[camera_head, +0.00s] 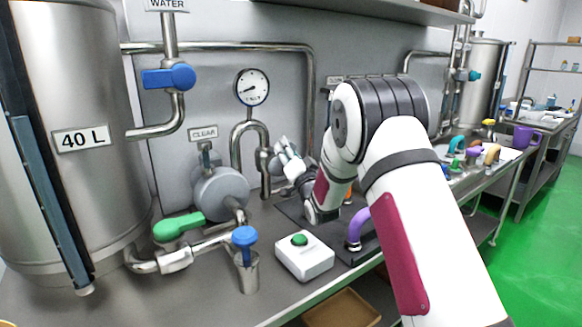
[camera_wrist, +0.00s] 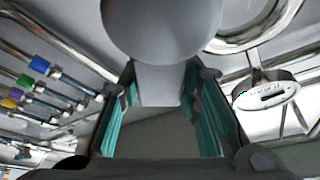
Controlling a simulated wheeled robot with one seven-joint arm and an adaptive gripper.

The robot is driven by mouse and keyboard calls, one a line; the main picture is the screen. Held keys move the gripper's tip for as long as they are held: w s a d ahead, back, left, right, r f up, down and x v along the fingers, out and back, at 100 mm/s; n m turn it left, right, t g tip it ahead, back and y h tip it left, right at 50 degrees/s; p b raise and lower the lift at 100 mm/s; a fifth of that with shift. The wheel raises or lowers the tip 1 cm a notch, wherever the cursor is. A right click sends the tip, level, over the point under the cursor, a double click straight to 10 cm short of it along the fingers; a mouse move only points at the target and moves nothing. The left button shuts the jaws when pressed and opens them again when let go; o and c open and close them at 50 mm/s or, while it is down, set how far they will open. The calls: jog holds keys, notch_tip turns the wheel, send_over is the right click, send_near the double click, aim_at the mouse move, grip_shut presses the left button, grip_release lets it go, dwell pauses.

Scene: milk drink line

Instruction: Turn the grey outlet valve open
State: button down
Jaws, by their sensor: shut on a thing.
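The grey outlet valve (camera_head: 264,160) sits on the steel pipework at the back wall, just right of the curved pipe below the gauge. In the wrist view its rounded grey body (camera_wrist: 162,25) fills the top centre, and its flat grey handle (camera_wrist: 160,86) reaches down between my finger pads. My gripper (camera_head: 289,163) is at the valve from the right. In the wrist view my gripper (camera_wrist: 158,112) has teal pads on both sides of the handle and is shut on it. My arm hides part of the area behind and right of the valve. The exact handle angle is hard to tell.
A steel 40 L tank (camera_head: 95,190) stands left. A round gauge (camera_head: 252,87), a blue valve (camera_head: 170,77), a green lever (camera_head: 178,226) and a blue tap (camera_head: 244,237) are nearby. A white button box (camera_head: 303,258) and a purple handle (camera_head: 357,226) lie in front.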

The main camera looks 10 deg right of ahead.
aim_at(278, 158)
jog(key=n+b, duration=0.1)
jog(key=n+y+b, duration=0.1)
jog(key=a+n+y+b, duration=0.1)
jog(key=n, duration=0.1)
jog(key=shift+s+a+r, duration=0.1)
jog(key=shift+s+r, duration=0.1)
jog(key=shift+r, duration=0.05)
jog(key=n+y+b, duration=0.1)
jog(key=n, duration=0.1)
jog(key=a+n+y+b, duration=0.1)
jog(key=n+b, duration=0.1)
jog(key=a+n+y+b, duration=0.1)
jog(key=n, duration=0.1)
jog(key=shift+s+r+b, duration=0.3)
jog(key=shift+s+b, duration=0.1)
jog(key=shift+a+n, duration=0.1)
jog(key=shift+n, duration=0.2)
jog(key=c, duration=1.2)
grip_release()
jog(key=shift+o, duration=0.2)
jog(key=v, duration=1.2)
jog(key=shift+r, duration=0.1)
